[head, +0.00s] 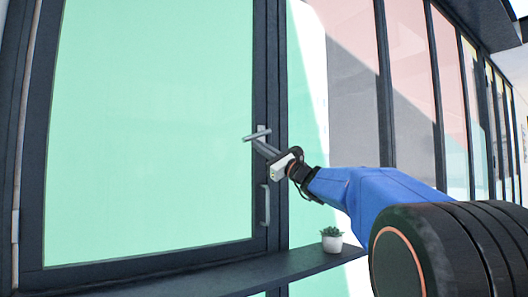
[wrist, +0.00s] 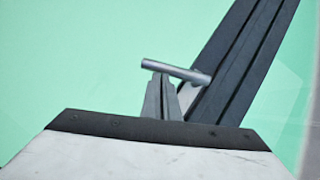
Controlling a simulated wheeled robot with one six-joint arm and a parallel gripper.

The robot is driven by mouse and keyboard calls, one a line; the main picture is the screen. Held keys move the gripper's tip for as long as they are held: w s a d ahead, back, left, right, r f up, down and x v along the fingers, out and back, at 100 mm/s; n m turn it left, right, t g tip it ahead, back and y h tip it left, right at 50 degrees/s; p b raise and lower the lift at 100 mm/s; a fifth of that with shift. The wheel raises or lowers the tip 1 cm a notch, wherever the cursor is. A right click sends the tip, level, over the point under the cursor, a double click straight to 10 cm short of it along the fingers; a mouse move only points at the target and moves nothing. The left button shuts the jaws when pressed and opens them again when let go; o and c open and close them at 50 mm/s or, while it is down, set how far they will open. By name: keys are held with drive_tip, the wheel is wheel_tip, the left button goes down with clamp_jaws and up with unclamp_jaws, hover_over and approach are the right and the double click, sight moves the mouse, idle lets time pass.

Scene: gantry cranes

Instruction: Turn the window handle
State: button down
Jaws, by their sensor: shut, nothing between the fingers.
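The window handle (head: 249,138) is a grey round lever on the dark frame at the right side of a large green-tinted window (head: 150,120). The lever points left, close to level, with its left end slightly lower in the head view. In the wrist view the lever (wrist: 165,67) crosses just past my fingertips, and its right end meets the dark frame. My gripper (head: 256,143) is shut and empty, its fingertips at the lever. The fingers (wrist: 160,80) show close together in the wrist view. I cannot tell whether they touch the lever.
A grey upright pull bar (head: 265,205) is on the frame below the handle. A dark sill (head: 190,276) runs under the window, with a small potted plant (head: 331,240) on it. More framed panes (head: 410,60) stretch to the right.

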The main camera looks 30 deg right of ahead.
drive_tip(key=shift+a+r, duration=0.7)
drive_tip(key=shift+r, duration=0.05)
drive_tip(key=shift+a+r, duration=0.2)
drive_tip(key=shift+r, duration=0.2)
drive_tip(key=shift+s+r, duration=0.1)
drive_tip(key=shift+r, duration=0.05)
